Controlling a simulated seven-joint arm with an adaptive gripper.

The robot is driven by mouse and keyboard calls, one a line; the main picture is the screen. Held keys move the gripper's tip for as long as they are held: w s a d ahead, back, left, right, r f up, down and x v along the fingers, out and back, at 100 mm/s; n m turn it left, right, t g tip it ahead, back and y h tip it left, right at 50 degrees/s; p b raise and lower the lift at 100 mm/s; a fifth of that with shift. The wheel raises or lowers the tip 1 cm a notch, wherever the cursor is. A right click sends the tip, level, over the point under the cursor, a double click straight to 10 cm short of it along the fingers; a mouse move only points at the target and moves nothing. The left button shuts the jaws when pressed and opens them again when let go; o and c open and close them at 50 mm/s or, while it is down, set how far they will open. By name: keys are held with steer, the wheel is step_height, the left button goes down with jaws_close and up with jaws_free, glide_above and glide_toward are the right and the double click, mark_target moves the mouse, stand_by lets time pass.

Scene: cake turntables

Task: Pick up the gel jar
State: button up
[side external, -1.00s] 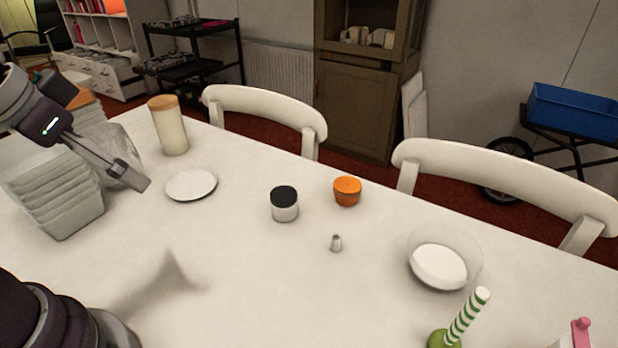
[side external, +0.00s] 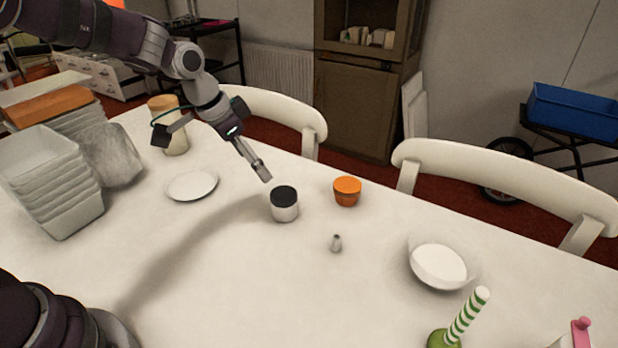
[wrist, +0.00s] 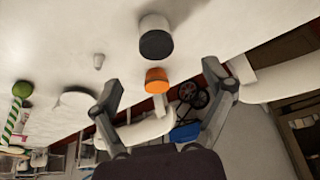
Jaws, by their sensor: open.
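A white jar with a black lid (side external: 284,204) stands upright on the white table. A small orange jar (side external: 347,191) stands to its right, slightly farther back. Neither has a readable label, so I cannot tell by sight which is the gel jar. My gripper (side external: 263,173) is above the table, just left of and behind the black-lidded jar, pointing down and right. In the wrist view my gripper (wrist: 166,88) is open and empty. There the black-lidded jar (wrist: 155,38) is at top centre, beyond the fingertips, and the orange jar (wrist: 157,79) appears between the fingers.
A small metal nozzle (side external: 336,243) stands in front of the jars. A white plate (side external: 192,186) lies left and a white bowl (side external: 439,268) right. Stacked tubs (side external: 52,185) and a tall canister (side external: 170,135) stand farther left. A green-striped stick (side external: 467,316) is front right. Chairs line the far edge.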

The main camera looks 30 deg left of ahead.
mark_target(281, 194)
steer(key=x, duration=0.8)
steer(key=d+x, duration=0.1)
steer(key=x, duration=0.3)
steer(key=shift+r, duration=0.2)
steer(key=shift+c, duration=0.2)
steer(key=c, duration=1.2)
